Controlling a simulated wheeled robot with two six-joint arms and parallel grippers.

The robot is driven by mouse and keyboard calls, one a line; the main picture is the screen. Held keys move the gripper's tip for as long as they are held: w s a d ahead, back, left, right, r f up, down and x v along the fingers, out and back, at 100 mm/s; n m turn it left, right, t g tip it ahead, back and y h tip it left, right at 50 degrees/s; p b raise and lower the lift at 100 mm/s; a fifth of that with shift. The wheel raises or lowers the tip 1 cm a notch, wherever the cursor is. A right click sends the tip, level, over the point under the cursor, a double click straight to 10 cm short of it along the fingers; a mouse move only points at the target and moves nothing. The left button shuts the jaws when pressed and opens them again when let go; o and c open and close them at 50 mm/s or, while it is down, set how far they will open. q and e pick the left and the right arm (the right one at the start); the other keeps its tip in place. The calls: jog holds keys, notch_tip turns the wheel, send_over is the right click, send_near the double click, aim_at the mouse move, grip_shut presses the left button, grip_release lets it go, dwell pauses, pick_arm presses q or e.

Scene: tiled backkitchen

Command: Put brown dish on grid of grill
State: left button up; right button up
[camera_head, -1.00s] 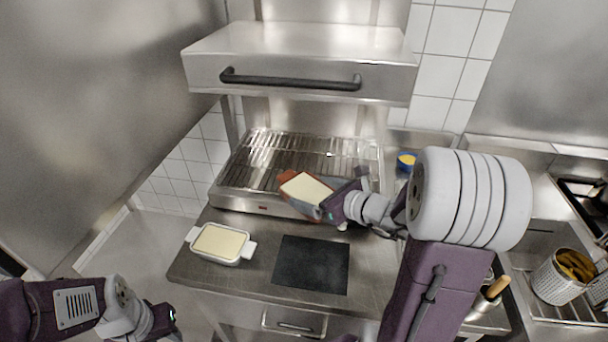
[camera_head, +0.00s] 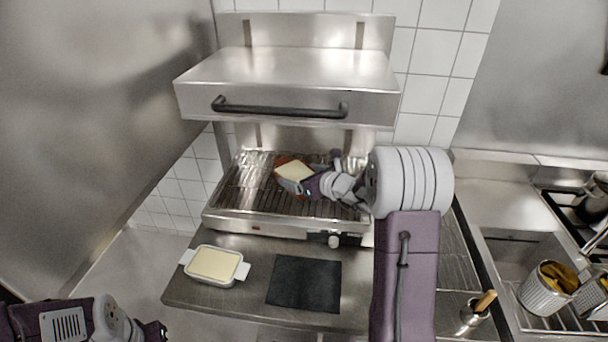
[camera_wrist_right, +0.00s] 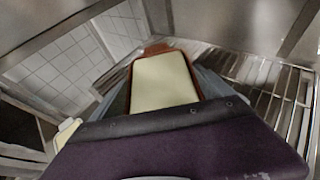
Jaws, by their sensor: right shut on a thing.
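The brown dish (camera_head: 281,161) has a pale yellow filling and is over the grid (camera_head: 247,185) of the grill, under the raised hood. In the right wrist view the dish (camera_wrist_right: 163,81) lies between the grey fingers, with its brown handle at the far end. My right gripper (camera_head: 297,179) is shut on the dish. I cannot tell whether the dish touches the grid bars (camera_wrist_right: 262,84). My left gripper (camera_head: 158,330) is at the bottom left, away from the grill, and its fingers are not clear.
A white dish (camera_head: 215,264) with pale filling and a black mat (camera_head: 304,283) lie on the steel counter before the grill. The grill hood (camera_head: 285,88) with its black handle hangs above. Metal baskets (camera_head: 547,287) stand at the right.

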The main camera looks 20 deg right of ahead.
aim_at(304, 169)
jog(key=w+d, duration=0.1)
jog(key=w+d+p, duration=0.1)
jog(key=w, duration=0.1)
jog(key=w+p, duration=0.1)
jog(key=shift+w+d+r, duration=0.2)
jog(key=shift+d+r, duration=0.1)
jog(key=shift+d, duration=0.1)
notch_tip(304, 169, down, 2)
jog(key=shift+w+f, duration=0.15)
jog(key=shift+f, duration=2)
jog(key=shift+w+f+p, duration=0.1)
jog(key=shift+f+p, duration=0.15)
jog(key=shift+p, duration=0.4)
jog(key=shift+w+d+f, duration=0.15)
jog(key=shift+d+f, duration=0.05)
jog(key=shift+f, duration=0.15)
jog(key=shift+a+f+b, duration=0.1)
jog(key=shift+b, duration=0.25)
jog(key=o, duration=1.8)
